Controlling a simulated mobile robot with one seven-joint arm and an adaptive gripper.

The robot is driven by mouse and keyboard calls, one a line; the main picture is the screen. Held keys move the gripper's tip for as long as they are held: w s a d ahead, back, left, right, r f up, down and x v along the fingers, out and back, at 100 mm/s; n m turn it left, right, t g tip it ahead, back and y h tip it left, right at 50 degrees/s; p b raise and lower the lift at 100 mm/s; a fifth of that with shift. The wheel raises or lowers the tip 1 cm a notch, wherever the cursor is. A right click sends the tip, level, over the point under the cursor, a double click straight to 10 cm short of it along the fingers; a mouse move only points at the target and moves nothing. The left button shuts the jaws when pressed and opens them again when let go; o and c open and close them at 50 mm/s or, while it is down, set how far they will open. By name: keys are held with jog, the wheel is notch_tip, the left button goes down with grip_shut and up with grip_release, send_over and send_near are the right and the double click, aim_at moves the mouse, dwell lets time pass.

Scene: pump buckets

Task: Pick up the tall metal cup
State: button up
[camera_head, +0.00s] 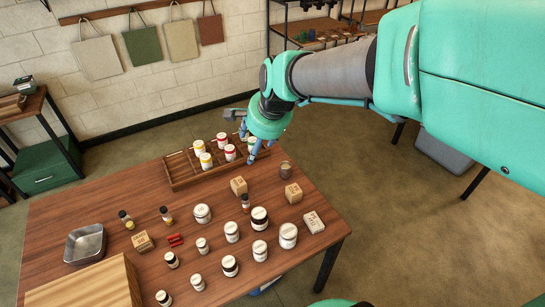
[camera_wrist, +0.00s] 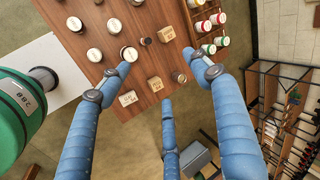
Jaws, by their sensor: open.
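The tall metal cup (camera_head: 286,168), small and grey-brown, stands upright near the table's back right edge, just right of the wooden rack. It also shows in the wrist view (camera_wrist: 179,77), between and beyond my fingertips. My gripper (camera_head: 256,147) hangs above the rack's right end, to the left of the cup and above it. Its blue fingers are spread wide and empty in the wrist view (camera_wrist: 160,76). They look apart from the cup. The exact height over the table is hard to tell.
The wooden rack (camera_head: 178,178) holds several red- and yellow-banded jars. Cardboard boxes (camera_head: 293,193) stand close to the cup. Several white-labelled jars (camera_head: 288,236) fill the table's front. A shallow metal pan (camera_head: 85,243) and a wooden board (camera_head: 90,285) lie at left.

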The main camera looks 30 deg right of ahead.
jog(key=w+d+f+m+p, duration=0.1)
jog(key=w+d+f+m, duration=0.55)
jog(key=w, duration=0.25)
jog(key=m+h+p, duration=0.1)
jog(key=m+p, duration=0.2)
jog(key=m, duration=1.5)
send_near(287, 163)
notch_tip(287, 163, up, 3)
jog(key=s+a, duration=0.2)
jog(key=a, duration=0.1)
jog(key=shift+s+d+g, duration=0.1)
jog(key=shift+d+g, duration=0.05)
jog(key=shift+g, duration=0.15)
jog(key=shift+f, duration=0.1)
jog(key=b+x, duration=0.2)
jog(key=x, duration=0.5)
jog(key=shift+f, duration=0.1)
jog(key=shift+w+d+f, duration=0.1)
jog(key=shift+w+f, duration=0.1)
jog(key=shift+f, duration=0.3)
